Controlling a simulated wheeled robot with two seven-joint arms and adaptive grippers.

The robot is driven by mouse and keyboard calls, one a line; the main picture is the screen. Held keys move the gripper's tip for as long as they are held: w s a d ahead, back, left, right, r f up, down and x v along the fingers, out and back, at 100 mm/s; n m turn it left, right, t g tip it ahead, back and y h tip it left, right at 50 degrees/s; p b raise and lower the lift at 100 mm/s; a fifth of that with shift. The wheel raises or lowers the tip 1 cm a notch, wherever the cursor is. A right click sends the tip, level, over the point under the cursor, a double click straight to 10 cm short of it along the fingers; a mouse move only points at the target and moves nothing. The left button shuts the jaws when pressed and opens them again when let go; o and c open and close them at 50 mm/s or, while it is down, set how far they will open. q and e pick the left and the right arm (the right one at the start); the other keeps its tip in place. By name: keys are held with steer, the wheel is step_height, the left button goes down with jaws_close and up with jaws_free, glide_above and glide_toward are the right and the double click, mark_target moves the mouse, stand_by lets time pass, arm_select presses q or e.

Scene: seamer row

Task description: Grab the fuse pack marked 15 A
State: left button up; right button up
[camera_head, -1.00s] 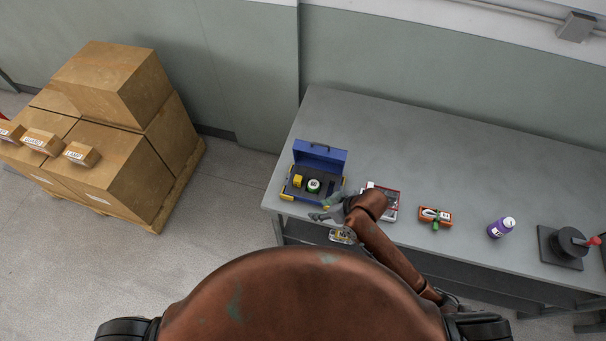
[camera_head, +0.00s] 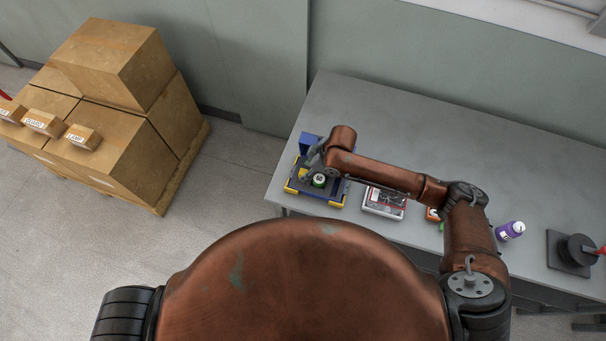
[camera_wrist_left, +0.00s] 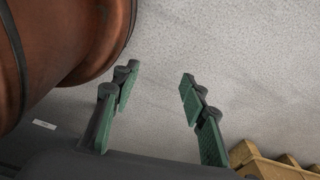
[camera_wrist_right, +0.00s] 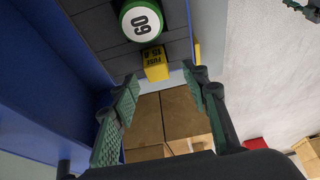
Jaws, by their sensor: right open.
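The yellow fuse pack (camera_wrist_right: 155,63) shows in the right wrist view, its face reading FUSE 15 A. It sits in a dark grey compartmented insert of the blue toolbox (camera_head: 307,138), beside a round green-and-white item (camera_wrist_right: 141,22) marked 60. My right gripper (camera_wrist_right: 161,82) is open and empty, its fingertips near the pack but not closed around it.
Right of the toolbox on the grey bench (camera_head: 420,130) are a red-and-white case (camera_head: 384,203), a partly hidden orange item (camera_head: 432,214), a purple bottle (camera_head: 510,230) and a dark device with a red handle (camera_head: 572,252). Cartons (camera_head: 115,130) stand on a pallet at left.

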mark_target(303, 172)
steer(key=x, duration=0.3)
steer(key=shift+w+a+f, duration=0.1)
steer(key=shift+w+f, duration=0.15)
steer(key=shift+f, duration=0.25)
arm_select(q)
steer(key=shift+w+r, duration=0.25)
steer(key=shift+w, duration=0.35)
arm_select(e)
steer(key=shift+a, duration=0.1)
jaws_close()
